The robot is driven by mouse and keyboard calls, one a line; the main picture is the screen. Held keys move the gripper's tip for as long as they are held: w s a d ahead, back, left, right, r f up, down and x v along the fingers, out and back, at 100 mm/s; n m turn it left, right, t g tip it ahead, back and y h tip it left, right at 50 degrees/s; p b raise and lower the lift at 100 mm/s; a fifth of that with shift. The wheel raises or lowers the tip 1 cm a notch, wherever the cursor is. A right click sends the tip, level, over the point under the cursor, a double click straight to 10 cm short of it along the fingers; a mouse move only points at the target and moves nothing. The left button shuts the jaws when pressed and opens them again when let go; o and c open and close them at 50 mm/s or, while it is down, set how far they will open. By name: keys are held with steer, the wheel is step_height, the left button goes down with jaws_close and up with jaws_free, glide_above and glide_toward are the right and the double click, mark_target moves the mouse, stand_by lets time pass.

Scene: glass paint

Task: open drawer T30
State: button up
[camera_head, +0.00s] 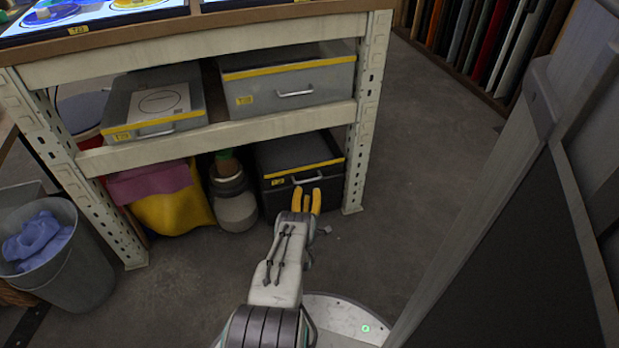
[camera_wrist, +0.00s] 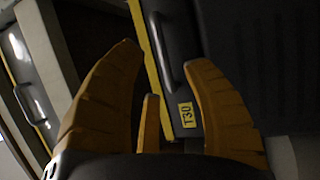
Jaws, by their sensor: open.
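Drawer T30 (camera_head: 275,194) is a dark box with a yellow top edge, on the bottom level of the shelving at right. Its handle (camera_head: 307,178) is a pale bar on the front. In the wrist view the drawer front (camera_wrist: 182,75) carries a yellow T30 label (camera_wrist: 187,115), and the dark handle (camera_wrist: 160,45) shows between the fingers. My gripper (camera_head: 307,193) is open, its orange fingers in front of the drawer near the handle. In the wrist view my gripper (camera_wrist: 165,62) has its fingers spread either side of the handle, with nothing held. Contact cannot be told.
Two grey drawers, one left (camera_head: 155,130) and one right (camera_head: 290,90), sit on the shelf above. A jar (camera_head: 236,205) and a yellow bag (camera_head: 175,212) stand left of T30. A bucket (camera_head: 75,270) with blue cloth is at far left. Floor right of the shelving post (camera_head: 362,150) is clear.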

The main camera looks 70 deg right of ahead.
steer(key=shift+b+x, duration=1.65)
steer(key=shift+x, duration=1.6)
jaws_close()
